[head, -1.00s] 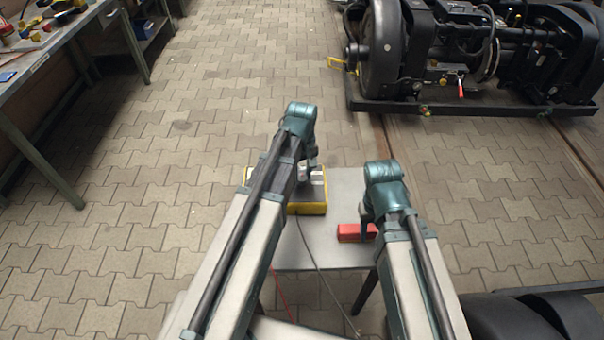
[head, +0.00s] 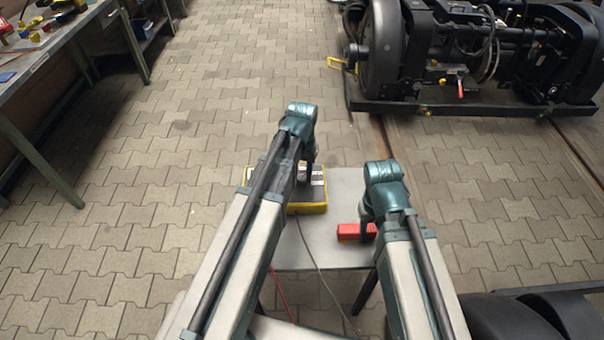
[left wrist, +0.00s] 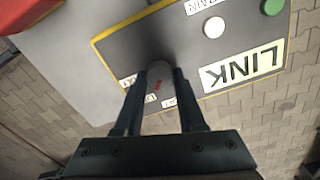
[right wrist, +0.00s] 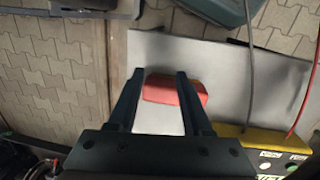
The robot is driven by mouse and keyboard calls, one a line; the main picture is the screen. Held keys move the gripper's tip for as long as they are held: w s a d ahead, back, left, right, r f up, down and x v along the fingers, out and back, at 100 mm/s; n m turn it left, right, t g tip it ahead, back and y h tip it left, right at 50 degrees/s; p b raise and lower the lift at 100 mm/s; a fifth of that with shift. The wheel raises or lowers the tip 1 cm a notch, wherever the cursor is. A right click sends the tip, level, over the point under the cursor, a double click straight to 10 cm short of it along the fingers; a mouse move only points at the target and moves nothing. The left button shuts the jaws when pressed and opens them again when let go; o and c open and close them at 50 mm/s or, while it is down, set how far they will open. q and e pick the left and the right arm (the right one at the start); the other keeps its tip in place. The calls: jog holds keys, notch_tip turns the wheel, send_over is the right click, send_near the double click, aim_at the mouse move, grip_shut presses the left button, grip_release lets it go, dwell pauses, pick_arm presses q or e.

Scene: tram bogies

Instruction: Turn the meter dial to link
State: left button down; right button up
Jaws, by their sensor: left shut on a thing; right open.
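The meter (head: 312,209) is a dark-faced box with a yellow edge on a small table. In the left wrist view its face (left wrist: 130,45) carries a large LINK sign (left wrist: 243,68), upside down. My left gripper (head: 309,182) is shut on the round grey dial (left wrist: 160,74); the fingers stand on either side of it. A red mark on the dial points down towards small labels at the meter's edge, partly hidden by the fingers. My right gripper (right wrist: 160,74) is open, with its fingers around or above a red block (right wrist: 175,90); contact cannot be told.
The grey table (head: 320,256) has bare room around the red block. A red lead and a dark cable (head: 318,265) run down past the table's front edge. A workbench (head: 60,50) stands at the left and a bogie (head: 470,60) at the back right.

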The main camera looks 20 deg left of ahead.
aim_at(302, 177)
pick_arm(q)
jog(key=shift+m, duration=0.5)
jog(key=c, duration=0.5)
grip_release()
notch_tip(302, 177, up, 14)
jog(key=p, duration=1.3)
jog(key=shift+p, duration=0.4)
jog(key=shift+f, duration=0.15)
